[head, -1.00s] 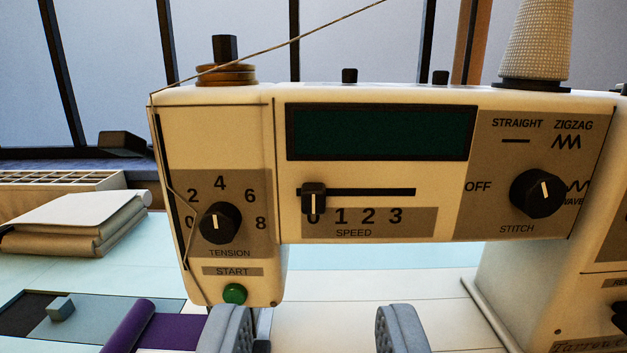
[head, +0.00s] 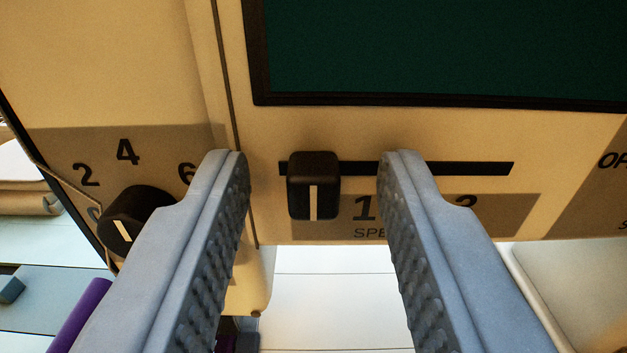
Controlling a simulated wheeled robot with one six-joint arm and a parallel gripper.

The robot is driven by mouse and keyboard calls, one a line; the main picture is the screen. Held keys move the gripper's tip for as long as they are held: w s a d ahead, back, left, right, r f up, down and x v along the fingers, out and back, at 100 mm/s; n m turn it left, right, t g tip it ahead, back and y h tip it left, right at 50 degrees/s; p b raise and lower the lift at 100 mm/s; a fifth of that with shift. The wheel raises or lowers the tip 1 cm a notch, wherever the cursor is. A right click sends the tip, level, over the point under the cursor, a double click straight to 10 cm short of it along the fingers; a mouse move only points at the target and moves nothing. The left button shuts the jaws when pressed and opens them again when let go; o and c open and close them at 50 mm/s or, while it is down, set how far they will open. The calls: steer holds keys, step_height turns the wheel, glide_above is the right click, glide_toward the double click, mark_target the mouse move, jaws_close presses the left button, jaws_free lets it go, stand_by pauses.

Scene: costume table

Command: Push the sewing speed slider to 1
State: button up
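The speed slider knob (head: 313,186) is a black block with a white line, at the left end of its dark horizontal slot (head: 470,168) on the sewing machine's front. It covers the 0 mark. The 1 mark (head: 364,209) shows just right of the knob. My gripper (head: 314,165) is open, its left finger to the left of the knob and its right finger to the right, over the slot. Gaps show on both sides of the knob. The right finger hides the 2 and part of the SPEED label (head: 370,233).
The tension dial (head: 135,217) is at the left, partly behind my left finger. A dark green display (head: 440,50) sits above the slot. Purple fabric (head: 80,315) lies at the lower left. The pale work surface (head: 310,305) below the machine head looks clear.

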jaws_close()
steer(key=shift+d, duration=1.05)
jaws_free()
steer(key=s, duration=1.7)
steer(key=shift+s, duration=0.2)
